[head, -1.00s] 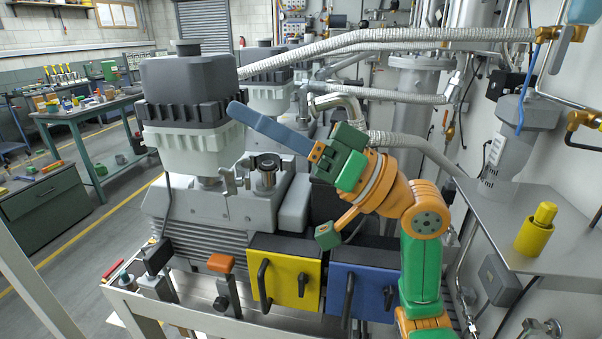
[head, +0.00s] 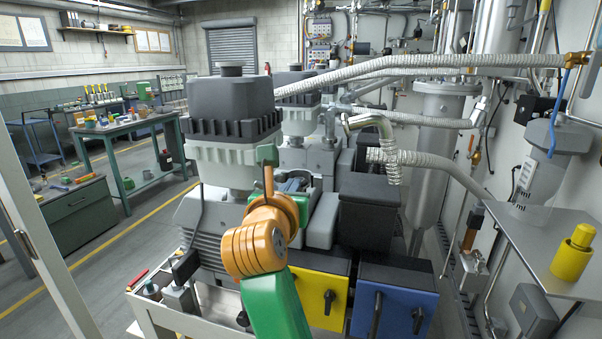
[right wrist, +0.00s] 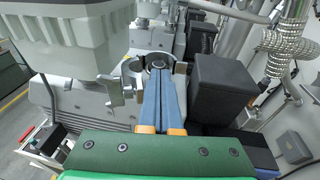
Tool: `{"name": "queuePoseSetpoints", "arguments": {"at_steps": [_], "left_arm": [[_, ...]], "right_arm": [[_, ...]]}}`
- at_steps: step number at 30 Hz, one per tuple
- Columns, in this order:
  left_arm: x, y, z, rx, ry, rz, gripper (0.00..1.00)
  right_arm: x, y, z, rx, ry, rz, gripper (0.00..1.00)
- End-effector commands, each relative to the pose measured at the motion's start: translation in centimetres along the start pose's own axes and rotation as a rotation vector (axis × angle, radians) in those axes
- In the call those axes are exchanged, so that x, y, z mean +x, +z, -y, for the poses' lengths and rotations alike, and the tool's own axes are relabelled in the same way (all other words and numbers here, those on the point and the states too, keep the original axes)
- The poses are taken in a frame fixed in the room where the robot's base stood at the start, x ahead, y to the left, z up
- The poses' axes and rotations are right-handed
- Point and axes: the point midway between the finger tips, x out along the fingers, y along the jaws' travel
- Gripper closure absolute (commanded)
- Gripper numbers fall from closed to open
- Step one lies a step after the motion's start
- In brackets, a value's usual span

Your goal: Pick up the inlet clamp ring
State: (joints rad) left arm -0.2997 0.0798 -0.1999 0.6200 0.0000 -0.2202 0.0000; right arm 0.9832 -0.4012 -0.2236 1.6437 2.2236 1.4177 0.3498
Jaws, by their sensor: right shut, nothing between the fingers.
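The inlet clamp ring (right wrist: 131,70) looks like a grey metal piece with a lever-like part, beside the round inlet port (right wrist: 159,62) of the pump. Whether it encircles the port is unclear. My right gripper (right wrist: 161,84) has its two long blue fingers shut together with nothing between them. In the right wrist view the fingertips overlap the near edge of the port, just right of the clamp; I cannot tell whether they touch. In the head view my right wrist hides the fingers and most of the clamp. My left gripper is out of view.
A large dark-topped pump housing (head: 232,110) stands left of the port. A black box (head: 368,210) stands to the right. Yellow (head: 322,297) and blue (head: 392,298) panels are in front. Ribbed metal hoses (head: 420,62) cross behind. A yellow cylinder (head: 573,252) stands on a right-hand shelf.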

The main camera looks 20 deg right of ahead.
Motion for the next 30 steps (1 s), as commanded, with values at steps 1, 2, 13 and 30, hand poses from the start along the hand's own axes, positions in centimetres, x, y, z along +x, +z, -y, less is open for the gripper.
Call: {"name": "queuePoseSetpoints", "arguments": {"at_steps": [1,2,13,30], "left_arm": [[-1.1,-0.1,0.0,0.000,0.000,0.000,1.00],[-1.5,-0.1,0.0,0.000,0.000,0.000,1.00],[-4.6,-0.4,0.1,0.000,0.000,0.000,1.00],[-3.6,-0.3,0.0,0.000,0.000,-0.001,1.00]], "right_arm": [[1.0,0.8,0.1,-0.007,-0.006,0.001,1.00],[1.7,0.9,0.2,-0.006,-0.007,0.001,1.00],[6.9,0.5,0.2,-0.004,-0.004,0.001,1.00],[7.1,-0.9,0.1,0.000,-0.003,-0.008,1.00]]}}
